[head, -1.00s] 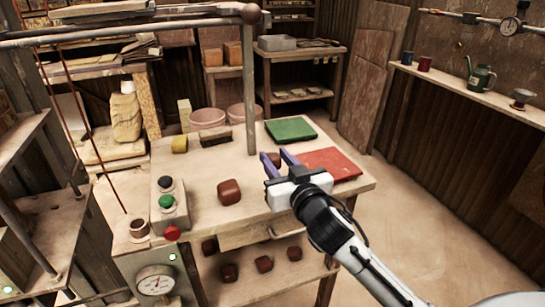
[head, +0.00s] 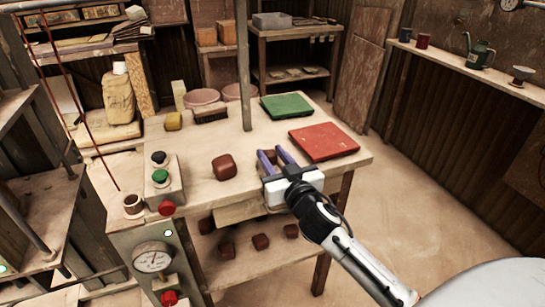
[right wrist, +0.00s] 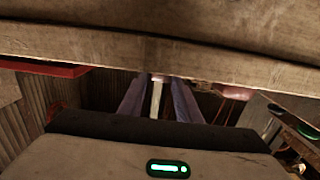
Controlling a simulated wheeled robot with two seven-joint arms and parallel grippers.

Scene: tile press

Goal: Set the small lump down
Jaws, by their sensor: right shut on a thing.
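My right gripper (head: 272,157) is over the front right part of the wooden worktable (head: 205,143), left of the red mat. It is shut on a small dark brown lump (head: 270,154), mostly hidden behind the fingers. I cannot tell whether the lump touches the tabletop. A larger reddish-brown lump (head: 225,167) sits on the table to the left of the gripper, apart from it. In the right wrist view the two purple fingers (right wrist: 158,100) show, but the lump is not clear there. My left gripper is not in view.
A red mat (head: 323,142) and a green mat (head: 287,106) lie on the table. An upright post (head: 243,75) rises near the middle. Several lumps (head: 261,241) lie on the shelf below.

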